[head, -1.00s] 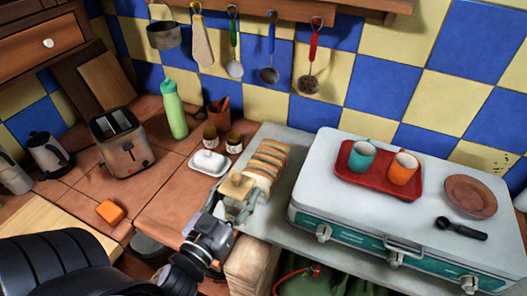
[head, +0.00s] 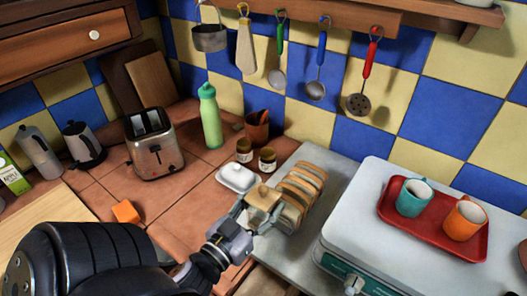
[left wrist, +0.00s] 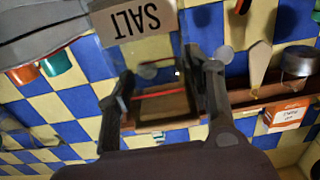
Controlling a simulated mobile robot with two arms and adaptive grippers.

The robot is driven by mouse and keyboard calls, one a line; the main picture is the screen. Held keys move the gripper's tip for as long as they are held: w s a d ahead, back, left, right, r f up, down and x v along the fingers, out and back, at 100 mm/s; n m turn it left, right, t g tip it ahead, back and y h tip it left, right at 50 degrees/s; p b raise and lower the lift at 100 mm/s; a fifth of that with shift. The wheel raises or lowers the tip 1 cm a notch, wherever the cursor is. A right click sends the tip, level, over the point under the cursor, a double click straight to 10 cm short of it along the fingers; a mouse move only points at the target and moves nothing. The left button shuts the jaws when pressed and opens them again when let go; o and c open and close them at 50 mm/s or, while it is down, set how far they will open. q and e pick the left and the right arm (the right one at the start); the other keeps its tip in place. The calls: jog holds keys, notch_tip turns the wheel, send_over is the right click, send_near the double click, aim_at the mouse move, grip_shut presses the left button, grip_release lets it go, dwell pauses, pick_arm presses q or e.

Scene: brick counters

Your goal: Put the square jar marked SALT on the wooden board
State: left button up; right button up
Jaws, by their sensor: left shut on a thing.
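The square jar marked SALT (left wrist: 138,20) has its label upside down in the left wrist view. In the head view its square wooden lid (head: 264,197) shows beside the bread. My left gripper (head: 245,216) is shut on the jar; its fingers (left wrist: 163,92) stand on either side of it in the wrist view. The jar's lower part is mostly hidden in the head view. A pale wooden board (head: 45,222) lies flat at the left edge, partly behind my arm. Another wooden board (head: 152,78) leans against the wall behind the toaster. My right gripper is not in view.
Sliced bread (head: 302,192), a white butter dish (head: 237,178) and two small jars (head: 267,158) stand close to the held jar. An orange block (head: 126,211), toaster (head: 155,145) and green bottle (head: 209,115) stand on the tiles. A red tray (head: 400,220) holds two mugs.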

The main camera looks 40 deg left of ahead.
aim_at(262, 222)
pick_arm(q)
notch_tip(262, 222, down, 2)
jog(key=shift+f, duration=0.25)
notch_tip(262, 222, down, 4)
jog(key=shift+b, duration=0.45)
jog(key=shift+f, duration=0.4)
jog(key=o, duration=1.2)
jog(key=shift+s+f, duration=0.1)
jog(key=shift+f, duration=0.15)
jog(key=shift+c, duration=0.2)
jog(key=o, duration=0.5)
jog(key=shift+r, duration=0.1)
jog(key=shift+c, duration=0.2)
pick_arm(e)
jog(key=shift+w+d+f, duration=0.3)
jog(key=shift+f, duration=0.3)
